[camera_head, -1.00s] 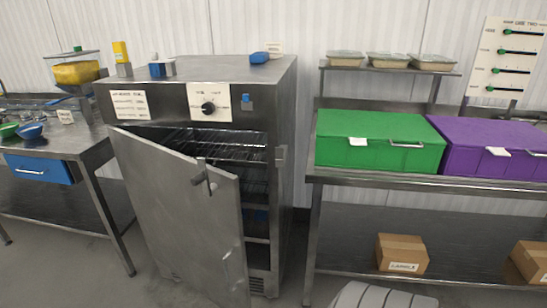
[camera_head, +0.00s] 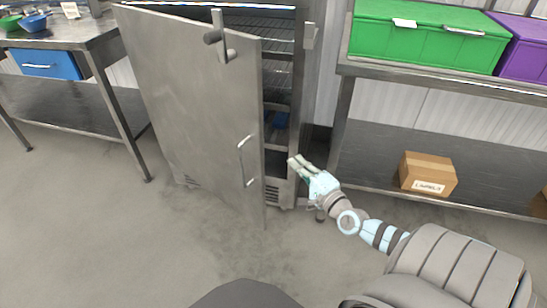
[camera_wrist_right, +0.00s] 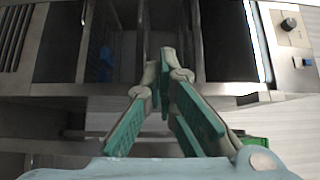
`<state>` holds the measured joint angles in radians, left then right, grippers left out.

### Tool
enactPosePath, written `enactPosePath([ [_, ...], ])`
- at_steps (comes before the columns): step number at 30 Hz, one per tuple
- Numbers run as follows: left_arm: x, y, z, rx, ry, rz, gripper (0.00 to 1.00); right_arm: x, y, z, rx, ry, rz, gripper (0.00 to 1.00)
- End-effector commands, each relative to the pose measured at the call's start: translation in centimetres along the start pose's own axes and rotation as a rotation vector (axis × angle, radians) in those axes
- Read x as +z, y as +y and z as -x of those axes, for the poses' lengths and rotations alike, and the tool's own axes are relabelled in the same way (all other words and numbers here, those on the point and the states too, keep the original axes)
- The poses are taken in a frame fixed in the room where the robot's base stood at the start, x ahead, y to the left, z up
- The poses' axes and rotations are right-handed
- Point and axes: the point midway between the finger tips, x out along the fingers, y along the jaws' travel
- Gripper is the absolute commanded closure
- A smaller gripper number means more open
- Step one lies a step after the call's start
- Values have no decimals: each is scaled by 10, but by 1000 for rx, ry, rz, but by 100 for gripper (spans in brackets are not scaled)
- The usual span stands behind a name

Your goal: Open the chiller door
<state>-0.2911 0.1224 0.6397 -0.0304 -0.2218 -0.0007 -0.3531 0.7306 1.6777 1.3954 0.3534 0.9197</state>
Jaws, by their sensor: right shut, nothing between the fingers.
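The chiller (camera_head: 309,75) is a steel cabinet with wire shelves inside. Its grey door (camera_head: 190,110) stands partly open, hinged at the left, with its free edge swung out in front of the cabinet. A latch lever (camera_head: 219,42) sits near the door's top and a bar handle (camera_head: 246,161) lower down. My right gripper (camera_head: 294,163) is shut and empty, just right of the door's free edge, near the lower right of the cabinet front. In the right wrist view its green-padded fingers (camera_wrist_right: 166,62) point at the cabinet opening. My left gripper is not in view.
A steel table (camera_head: 90,38) with a blue drawer (camera_head: 52,64) stands left. At right a steel rack (camera_head: 375,72) carries a green bin (camera_head: 425,40) and a purple bin (camera_head: 525,45), with a cardboard box (camera_head: 428,172) below. The floor before the door is clear.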

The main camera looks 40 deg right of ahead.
Motion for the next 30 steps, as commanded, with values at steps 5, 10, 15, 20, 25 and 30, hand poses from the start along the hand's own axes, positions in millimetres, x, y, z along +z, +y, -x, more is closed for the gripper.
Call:
enactPosePath([
  [5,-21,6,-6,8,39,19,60,0,0,-33,-2,2,1,100],
  [10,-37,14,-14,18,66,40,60,0,0,-71,-2,2,3,100],
  [15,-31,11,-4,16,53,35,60,15,-4,-83,7,-2,0,100],
  [20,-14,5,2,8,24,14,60,33,-4,-77,4,-1,3,100],
  [25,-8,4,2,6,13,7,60,38,-1,-74,5,-1,6,100],
  [30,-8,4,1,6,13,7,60,38,0,-74,5,-1,7,100],
])
